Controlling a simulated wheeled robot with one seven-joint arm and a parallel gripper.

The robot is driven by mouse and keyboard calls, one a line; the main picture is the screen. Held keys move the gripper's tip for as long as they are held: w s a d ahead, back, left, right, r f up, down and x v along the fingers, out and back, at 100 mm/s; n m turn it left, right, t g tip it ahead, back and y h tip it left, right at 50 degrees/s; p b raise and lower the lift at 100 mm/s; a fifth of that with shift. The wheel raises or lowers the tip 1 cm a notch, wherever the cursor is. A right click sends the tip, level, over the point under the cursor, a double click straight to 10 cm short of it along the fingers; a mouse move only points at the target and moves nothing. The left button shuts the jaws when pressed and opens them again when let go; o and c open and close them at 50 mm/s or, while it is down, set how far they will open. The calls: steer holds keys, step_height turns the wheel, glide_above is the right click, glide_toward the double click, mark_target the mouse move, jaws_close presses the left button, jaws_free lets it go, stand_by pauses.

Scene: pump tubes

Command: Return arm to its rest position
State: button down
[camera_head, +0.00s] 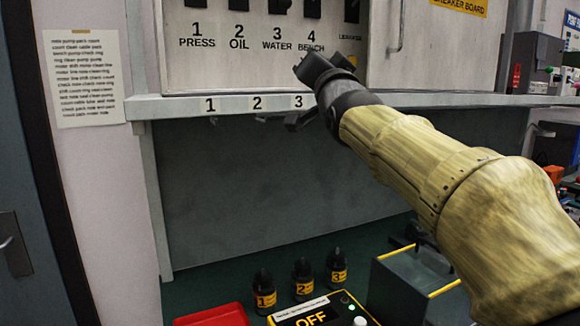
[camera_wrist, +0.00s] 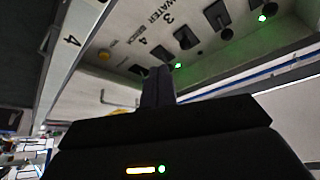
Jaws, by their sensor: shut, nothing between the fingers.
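My gripper (camera_wrist: 158,84) shows in the wrist view with its two dark fingers together and nothing between them. In the head view the dark end of my arm is raised in front of the shelf and the lower part of the panel (camera_head: 232,70). The yellowish arm reaches up and left from the lower right corner. My arm hides part of the shelf and panel in the head view; the fingertips are not clear there.
The grey shelf (camera_head: 170,107) bears numbers 1, 2 and 3. Below stand black bottles numbered 1 (camera_head: 264,291), 2 (camera_head: 302,279) and 3 (camera_head: 337,270). A red tray (camera_head: 215,317), a box reading OFF (camera_head: 312,318) and a grey case (camera_head: 398,290) are near them.

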step_height(320, 180, down, 13)
steer(key=w+d+n+g+h, duration=0.1)
steer(key=w+g, duration=0.2)
steer(key=s+d+f+n+g+h, duration=0.1)
steer(key=s+d+f+g, duration=0.15)
steer(key=f, duration=0.75)
steer(key=s+d+f+g+h, duration=0.1)
steer(key=s+f+g, duration=0.15)
steer(key=f, duration=0.75)
steer(key=s+d+f+n+g, duration=0.15)
steer(key=f+g, duration=0.25)
steer(key=f, duration=0.6)
steer(key=s+d+f+n+g+h, duration=0.15)
steer(key=s+f+g, duration=0.25)
steer(key=s+f, duration=0.5)
steer(key=s+d+f+g, duration=0.3)
steer(key=s+f, duration=0.5)
steer(key=s, duration=0.2)
steer(key=w+p+v, duration=0.2)
steer(key=p+v, duration=1.3)
steer(key=shift+w+r+p, duration=0.3)
steer(key=shift+r, duration=0.1)
steer(key=shift+w, duration=0.1)
steer(key=shift+d, duration=0.15)
